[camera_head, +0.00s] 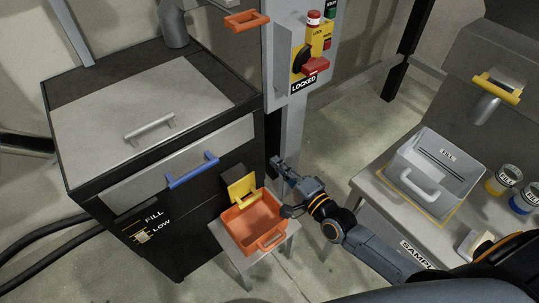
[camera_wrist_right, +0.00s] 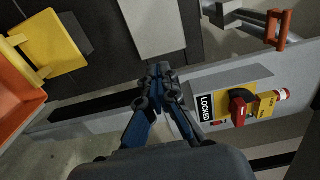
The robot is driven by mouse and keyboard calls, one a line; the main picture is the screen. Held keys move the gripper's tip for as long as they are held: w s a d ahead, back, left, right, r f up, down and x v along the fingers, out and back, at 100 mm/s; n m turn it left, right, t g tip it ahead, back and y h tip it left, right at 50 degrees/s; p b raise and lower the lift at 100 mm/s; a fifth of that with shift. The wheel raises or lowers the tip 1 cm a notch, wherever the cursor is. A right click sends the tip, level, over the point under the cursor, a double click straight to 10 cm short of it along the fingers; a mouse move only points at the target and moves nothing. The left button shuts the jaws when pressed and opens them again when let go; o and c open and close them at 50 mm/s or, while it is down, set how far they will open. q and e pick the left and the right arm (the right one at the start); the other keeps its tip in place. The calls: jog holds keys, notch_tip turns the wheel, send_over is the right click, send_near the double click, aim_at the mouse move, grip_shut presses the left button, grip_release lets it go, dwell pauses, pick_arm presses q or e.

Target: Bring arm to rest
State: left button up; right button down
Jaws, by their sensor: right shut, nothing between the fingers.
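My right arm comes in from the lower right in the head view. My right gripper (camera_head: 279,167) is just right of the dark cabinet's front corner, above and to the right of the orange tray (camera_head: 268,222). It also shows in the right wrist view (camera_wrist_right: 157,72), with its fingers together and nothing between them. It touches nothing that I can see. My left gripper does not show in either view.
A dark cabinet (camera_head: 70,92) with a blue handle (camera_head: 193,170) stands at left. The orange tray sits on a small stand below a yellow flap (camera_head: 243,188). A switch panel (camera_head: 315,45) marked LOCKED is behind. A grey bin (camera_head: 435,165) stands on the right bench.

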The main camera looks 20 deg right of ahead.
jog(key=shift+s+d, duration=0.1)
jog(key=shift+s, duration=0.3)
jog(key=s+d+f+n+g+h, duration=0.1)
jog(key=s+d+f+n+g, duration=0.15)
jog(key=f, duration=0.65)
jog(key=s+d+f+n+g+h, duration=0.15)
jog(key=s+f, duration=0.25)
jog(key=f, duration=0.6)
jog(key=s+d+f+n+g+h, duration=0.2)
jog(key=s+f+n+g, duration=0.15)
jog(key=f, duration=0.55)
jog(key=s+f+n+g, duration=0.2)
jog(key=s+f, duration=0.4)
jog(key=s, duration=0.4)
jog(key=s+f+n+g+h, duration=0.1)
jog(key=s+f+n+g, duration=0.2)
jog(key=s+f, duration=0.3)
jog(key=s+f+n+g, duration=0.3)
jog(key=s+f, duration=0.4)
jog(key=s, duration=0.8)
jog(key=shift+s+a+n+h, duration=0.2)
jog(key=shift+s+n+h, duration=0.15)
jog(key=shift+n, duration=0.1)
jog(key=shift+g, duration=0.25)
